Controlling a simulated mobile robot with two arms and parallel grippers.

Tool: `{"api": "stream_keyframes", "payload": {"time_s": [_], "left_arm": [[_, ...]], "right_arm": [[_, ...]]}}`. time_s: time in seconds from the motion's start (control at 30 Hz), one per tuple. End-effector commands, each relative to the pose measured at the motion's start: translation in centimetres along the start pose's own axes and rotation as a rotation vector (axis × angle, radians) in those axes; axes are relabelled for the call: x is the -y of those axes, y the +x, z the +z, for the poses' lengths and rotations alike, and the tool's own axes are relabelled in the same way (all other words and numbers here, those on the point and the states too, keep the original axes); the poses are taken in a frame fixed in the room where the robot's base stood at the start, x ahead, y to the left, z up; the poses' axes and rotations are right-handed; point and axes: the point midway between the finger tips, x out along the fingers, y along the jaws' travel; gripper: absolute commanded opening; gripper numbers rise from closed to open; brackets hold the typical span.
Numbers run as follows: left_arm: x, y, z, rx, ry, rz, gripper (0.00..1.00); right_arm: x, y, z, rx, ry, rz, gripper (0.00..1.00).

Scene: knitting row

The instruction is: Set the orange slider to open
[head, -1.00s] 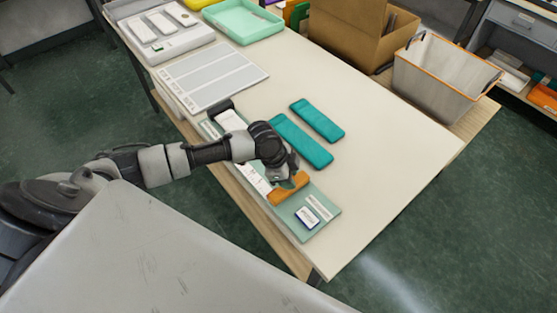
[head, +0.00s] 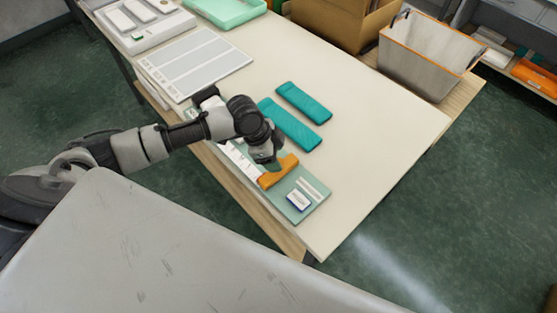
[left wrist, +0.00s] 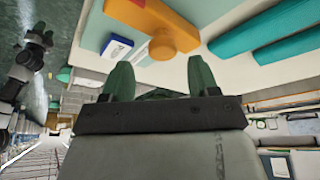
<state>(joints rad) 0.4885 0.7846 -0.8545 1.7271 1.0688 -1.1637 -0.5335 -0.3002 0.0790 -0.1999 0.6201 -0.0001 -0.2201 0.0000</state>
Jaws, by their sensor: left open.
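The orange slider (head: 279,171) lies across a long pale green board (head: 317,187) near the table's front edge. It sits toward the board's near right end, beside a small white and blue label block (head: 299,200). My left gripper (head: 266,157) is open and empty, just behind and above the slider. In the left wrist view its two dark green fingers (left wrist: 160,80) stand apart, and the slider (left wrist: 172,30) with its round knob shows beyond them, clear of the fingertips.
Two teal slabs (head: 304,103) lie on the table behind the board. A grey ruled sheet (head: 195,65) lies farther left. A grey bin with an orange rim (head: 425,60) and a cardboard box (head: 340,25) stand at the back. The table's right part is clear.

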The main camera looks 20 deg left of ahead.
Motion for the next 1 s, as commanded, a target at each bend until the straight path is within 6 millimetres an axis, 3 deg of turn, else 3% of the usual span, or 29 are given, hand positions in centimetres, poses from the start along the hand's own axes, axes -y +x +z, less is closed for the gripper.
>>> {"api": "stream_keyframes", "payload": {"time_s": [0.2, 0.4, 1.0], "left_arm": [[0.1, -4.4, 0.0, 0.000, 0.002, -0.004, 0.60], [0.0, -6.9, 0.0, 0.000, 0.001, 0.000, 0.60], [-0.1, -7.5, -0.1, 0.000, 0.000, 0.001, 0.60]], "right_arm": [[0.0, 1.0, 0.1, 0.000, 0.000, 0.000, 0.44], [0.0, 1.4, 0.1, 0.000, 0.000, 0.000, 0.44], [0.0, 1.4, 0.1, 0.000, 0.000, 0.000, 0.44]]}}
